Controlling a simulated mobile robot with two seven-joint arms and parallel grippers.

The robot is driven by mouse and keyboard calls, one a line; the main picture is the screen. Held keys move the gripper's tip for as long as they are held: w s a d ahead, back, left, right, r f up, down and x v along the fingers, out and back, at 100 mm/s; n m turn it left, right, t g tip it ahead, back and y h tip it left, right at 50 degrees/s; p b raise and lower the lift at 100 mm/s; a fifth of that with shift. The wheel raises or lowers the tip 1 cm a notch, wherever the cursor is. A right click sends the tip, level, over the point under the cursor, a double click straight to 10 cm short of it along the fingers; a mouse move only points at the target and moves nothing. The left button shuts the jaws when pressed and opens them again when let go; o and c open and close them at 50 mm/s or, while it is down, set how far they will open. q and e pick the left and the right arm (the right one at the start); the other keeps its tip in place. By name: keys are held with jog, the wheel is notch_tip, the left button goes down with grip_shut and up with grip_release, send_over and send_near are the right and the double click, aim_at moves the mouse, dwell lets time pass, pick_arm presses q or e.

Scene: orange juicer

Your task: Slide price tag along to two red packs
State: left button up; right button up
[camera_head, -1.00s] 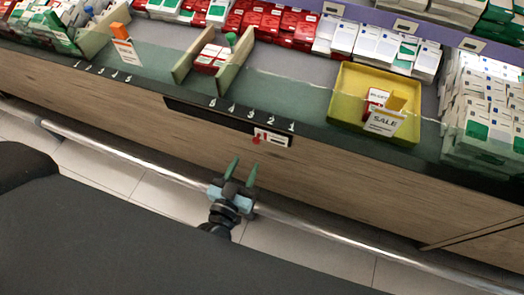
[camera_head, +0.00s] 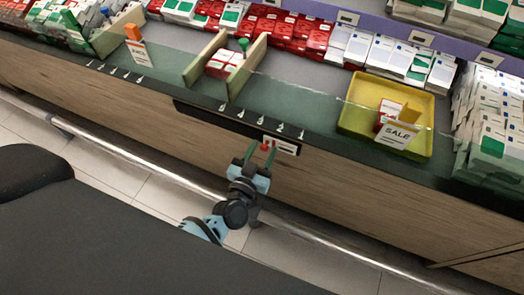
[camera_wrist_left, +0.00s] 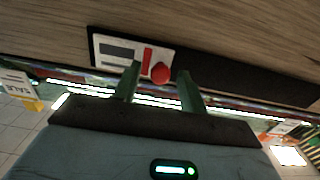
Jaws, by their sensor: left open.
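The price tag (camera_head: 283,147) is a small white card with a red round knob (camera_head: 265,145) on the dark rail (camera_head: 225,119) along the shelf front. In the left wrist view the tag (camera_wrist_left: 118,50) has a dark bar and a red bar, and the knob (camera_wrist_left: 160,74) shows between my finger tips. My left gripper (camera_head: 261,154) is open, its green fingers either side of the knob; contact cannot be told. Two red packs (camera_head: 221,65) stand between two wooden dividers (camera_head: 204,58), up and left of the tag. My right gripper is out of view.
A yellow tray (camera_head: 358,122) with a SALE card (camera_head: 397,135) sits right of the tag. White numbers (camera_head: 261,119) mark the shelf edge. A metal rail (camera_head: 140,158) runs low before the wooden front. The rail left of the tag looks clear.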

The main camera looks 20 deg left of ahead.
pick_arm(q)
grip_shut()
dwell(0.3)
jog(key=a, duration=1.2)
jog(key=shift+w+a, duration=0.2)
jog(key=a+b, duration=0.1)
jog(key=a, duration=0.5)
jog(key=a+b, duration=0.1)
jog(key=a, duration=0.6)
jog(key=shift+w+a+b, duration=0.2)
jog(key=shift+a+b, duration=0.05)
jog(key=shift+b, duration=0.1)
jog(key=shift+a, duration=0.6)
grip_release()
